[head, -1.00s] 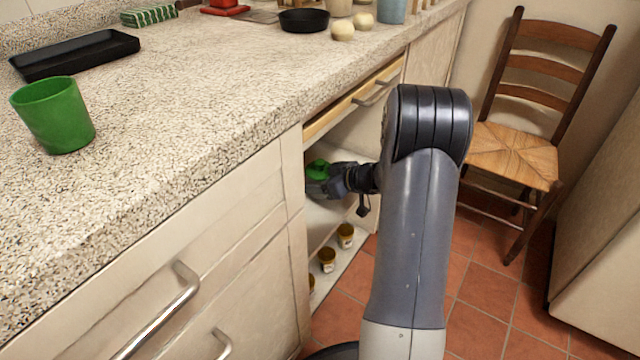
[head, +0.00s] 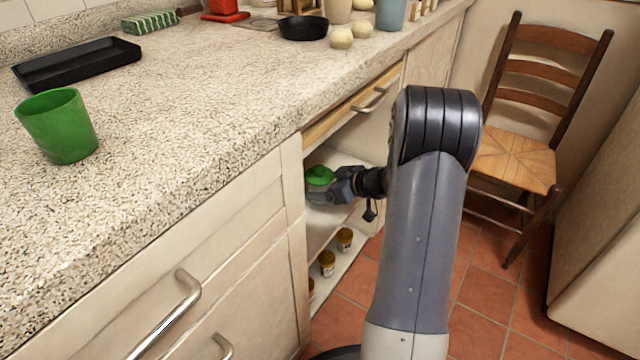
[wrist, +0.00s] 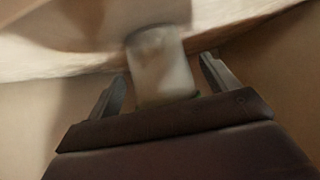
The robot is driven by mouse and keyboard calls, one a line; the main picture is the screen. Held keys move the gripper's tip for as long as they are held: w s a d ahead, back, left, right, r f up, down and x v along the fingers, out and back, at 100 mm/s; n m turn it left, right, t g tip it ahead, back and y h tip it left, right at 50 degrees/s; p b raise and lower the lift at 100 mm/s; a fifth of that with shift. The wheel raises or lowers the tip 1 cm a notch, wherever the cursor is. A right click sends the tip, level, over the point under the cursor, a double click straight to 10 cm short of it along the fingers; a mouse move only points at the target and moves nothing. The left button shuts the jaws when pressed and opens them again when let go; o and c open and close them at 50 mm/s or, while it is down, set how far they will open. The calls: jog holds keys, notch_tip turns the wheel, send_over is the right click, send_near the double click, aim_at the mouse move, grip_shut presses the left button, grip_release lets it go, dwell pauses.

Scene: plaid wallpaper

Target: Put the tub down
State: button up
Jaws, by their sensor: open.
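The tub, with a green lid (head: 320,176), is inside the open cupboard under the counter, on an upper shelf. In the wrist view the tub (wrist: 160,66) is a blurred pale shape, upright between the two fingers. My gripper (head: 330,190) reaches into the cupboard from the right, at the tub's side. Its fingers (wrist: 168,82) are apart, with a gap showing on both sides of the tub. The tub's base is hidden in the head view, and I cannot tell there what it rests on.
Several small brown jars (head: 328,262) stand on the lower shelf. The counter above holds a green cup (head: 58,126), a black tray (head: 80,64) and a black pan (head: 303,27). A wooden chair (head: 515,155) stands at the right.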

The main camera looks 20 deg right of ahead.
aim_at(323, 175)
jog(key=p+v, duration=0.3)
jog(key=v, duration=0.5)
jog(key=shift+s+d+r, duration=0.15)
jog(key=shift+d+r, duration=0.05)
jog(key=shift+r, duration=0.1)
jog(key=shift+s+d+r, duration=0.15)
jog(key=shift+s+d, duration=0.1)
jog(key=shift+s, duration=0.25)
jog(key=b+x, duration=0.5)
jog(key=x, duration=0.7)
jog(key=shift+a, duration=0.1)
notch_tip(323, 175, up, 2)
jog(key=shift+r+p, duration=0.1)
jog(key=shift+p, duration=0.75)
jog(key=shift+r+p, duration=0.35)
jog(key=shift+r, duration=0.3)
jog(key=shift+f, duration=0.15)
